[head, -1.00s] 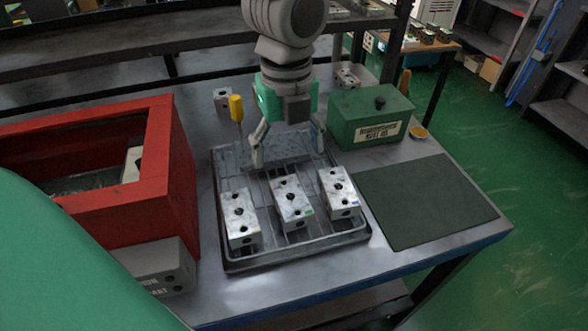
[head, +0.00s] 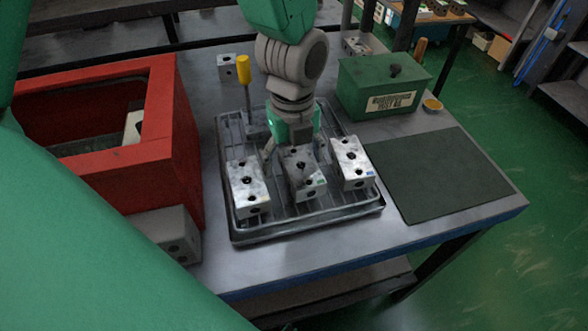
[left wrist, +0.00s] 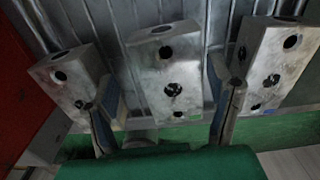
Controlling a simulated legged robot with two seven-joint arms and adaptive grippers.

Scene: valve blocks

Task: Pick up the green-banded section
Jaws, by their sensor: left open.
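The green-banded section is the middle grey metal block (head: 303,176) in the tray, with a small green mark at its near right corner. It also shows in the left wrist view (left wrist: 172,75), with the green mark at its lower edge. My left gripper (head: 296,150) is over the far end of this block in the head view. In the left wrist view my left gripper (left wrist: 165,92) is open, with one finger on each side of the block. Whether the fingers touch it cannot be told. My right gripper is not in view.
The black wire tray (head: 310,224) also holds a yellow-marked block (head: 247,188) on the left and a blue-marked block (head: 351,163) on the right. A red bin (head: 160,140) stands left, a yellow-handled screwdriver (head: 243,70) behind, a green box (head: 380,88) back right. The dark mat (head: 440,180) is bare.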

